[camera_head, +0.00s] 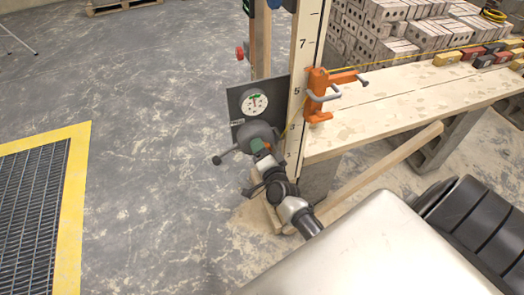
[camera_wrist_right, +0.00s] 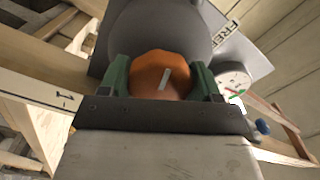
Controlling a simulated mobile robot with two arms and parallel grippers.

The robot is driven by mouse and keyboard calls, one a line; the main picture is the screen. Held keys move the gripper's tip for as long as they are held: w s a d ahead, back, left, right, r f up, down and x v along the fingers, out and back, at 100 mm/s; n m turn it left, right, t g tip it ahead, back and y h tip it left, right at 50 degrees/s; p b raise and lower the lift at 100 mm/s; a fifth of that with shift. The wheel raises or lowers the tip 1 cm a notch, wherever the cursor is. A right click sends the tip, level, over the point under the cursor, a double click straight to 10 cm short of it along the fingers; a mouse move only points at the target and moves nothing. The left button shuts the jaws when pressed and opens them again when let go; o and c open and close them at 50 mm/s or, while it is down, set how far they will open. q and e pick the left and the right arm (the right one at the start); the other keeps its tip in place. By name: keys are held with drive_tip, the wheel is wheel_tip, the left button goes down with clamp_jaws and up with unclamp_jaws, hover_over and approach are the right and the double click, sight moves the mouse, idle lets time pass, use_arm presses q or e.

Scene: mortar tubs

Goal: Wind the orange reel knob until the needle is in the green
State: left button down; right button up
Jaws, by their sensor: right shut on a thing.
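The orange reel knob (camera_wrist_right: 150,68) sits on the front of a round grey reel housing (camera_head: 256,134), fixed to a grey plate (camera_head: 273,90). My right gripper (camera_wrist_right: 164,78) is shut on the knob, with a green-padded finger on each side of it; a pale mark shows on the knob's face. In the head view my right gripper (camera_head: 263,147) covers most of the knob. A round white gauge (camera_head: 254,103) with a green section is on the plate above the reel; it also shows in the wrist view (camera_wrist_right: 235,79). The needle's exact reading is too small to tell. My left gripper is not in view.
A dark lever with a ball end (camera_head: 217,160) sticks out left of the reel. A numbered upright post (camera_head: 302,60) and an orange clamp (camera_head: 320,95) stand close on the right, beside a plank (camera_head: 400,102). Open floor lies left, with a yellow-edged grate (camera_head: 76,185).

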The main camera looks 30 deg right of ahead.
drive_tip(key=shift+m, duration=0.6)
drive_tip(key=o, duration=0.9)
drive_tip(key=shift+o, duration=0.2)
drive_tip(key=v, duration=1.1)
drive_tip(key=shift+b, duration=0.35)
drive_tip(key=shift+d, duration=0.1)
